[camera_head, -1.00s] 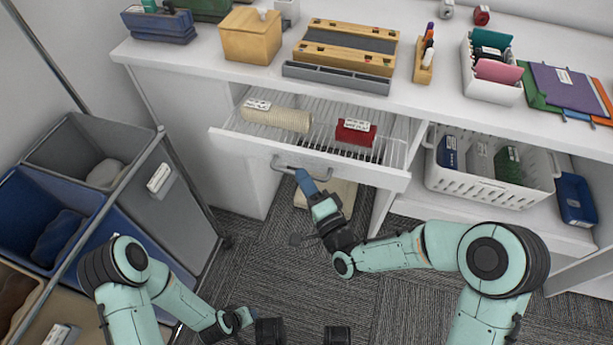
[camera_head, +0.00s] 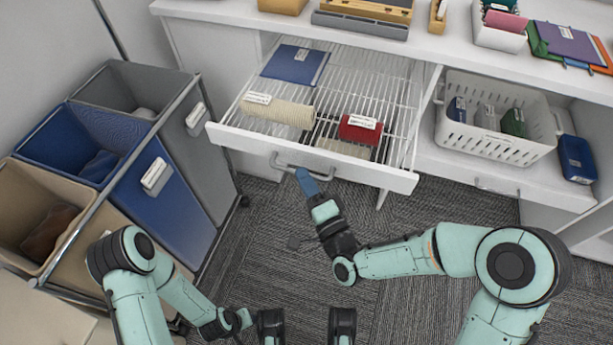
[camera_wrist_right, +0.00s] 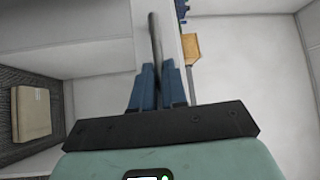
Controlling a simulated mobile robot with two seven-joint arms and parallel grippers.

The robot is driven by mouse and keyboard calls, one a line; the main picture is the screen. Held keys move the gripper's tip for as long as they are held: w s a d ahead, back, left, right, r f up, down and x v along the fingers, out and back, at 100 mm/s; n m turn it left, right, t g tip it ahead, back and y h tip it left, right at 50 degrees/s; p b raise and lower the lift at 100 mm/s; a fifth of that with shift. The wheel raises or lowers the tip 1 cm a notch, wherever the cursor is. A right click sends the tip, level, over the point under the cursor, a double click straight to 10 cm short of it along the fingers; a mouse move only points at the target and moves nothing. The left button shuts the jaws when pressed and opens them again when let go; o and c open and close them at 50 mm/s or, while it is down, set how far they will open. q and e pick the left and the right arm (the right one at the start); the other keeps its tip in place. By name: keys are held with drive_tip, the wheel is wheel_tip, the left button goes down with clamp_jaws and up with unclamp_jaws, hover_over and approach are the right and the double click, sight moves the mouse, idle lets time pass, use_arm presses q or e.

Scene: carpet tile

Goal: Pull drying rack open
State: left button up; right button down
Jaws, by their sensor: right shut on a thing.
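The drying rack (camera_head: 408,120) is a pull-out drawer with white wire bars and a white front, standing well out from under the counter. Its grey bar handle (camera_head: 327,176) is on the front. My right gripper (camera_head: 300,172) is shut on the handle near its left end; in the right wrist view its blue fingers (camera_wrist_right: 158,85) close around the thin handle bar (camera_wrist_right: 155,45). On the rack lie a blue flat item (camera_head: 295,65), a cream roll (camera_head: 278,110) and a red item (camera_head: 360,129). My left arm is at the lower left, and its fingertips do not show clearly.
Grey, blue and tan bins (camera_head: 188,205) in a metal frame stand at the left. A white basket (camera_head: 490,145) sits on a shelf to the right of the rack. The counter (camera_head: 440,52) runs above. Open carpet (camera_head: 270,235) lies before the drawer.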

use_arm(q)
drive_tip(key=shift+s+a+f, duration=0.1)
drive_tip(key=shift+s+a, duration=0.05)
drive_tip(key=shift+s, duration=0.45)
use_arm(e)
drive_tip(key=shift+s+a, duration=0.2)
drive_tip(key=shift+s, duration=0.5)
drive_tip(key=c, duration=1.2)
unclamp_jaws()
drive_tip(key=shift+o, duration=0.2)
use_arm(q)
drive_tip(key=w+d+r+p, duration=0.1)
drive_tip(key=d+r+p, duration=0.2)
drive_tip(key=r+p, duration=0.45)
drive_tip(key=s+d+r+m+g+h+p, duration=0.1)
drive_tip(key=s+d+r+g+p, duration=0.1)
drive_tip(key=s+r, duration=0.5)
drive_tip(key=shift+d+h+p, duration=0.3)
drive_tip(key=shift+d+p, duration=0.25)
drive_tip(key=shift+p, duration=0.4)
use_arm(e)
drive_tip(key=v, duration=1.3)
drive_tip(key=shift+s, duration=0.2)
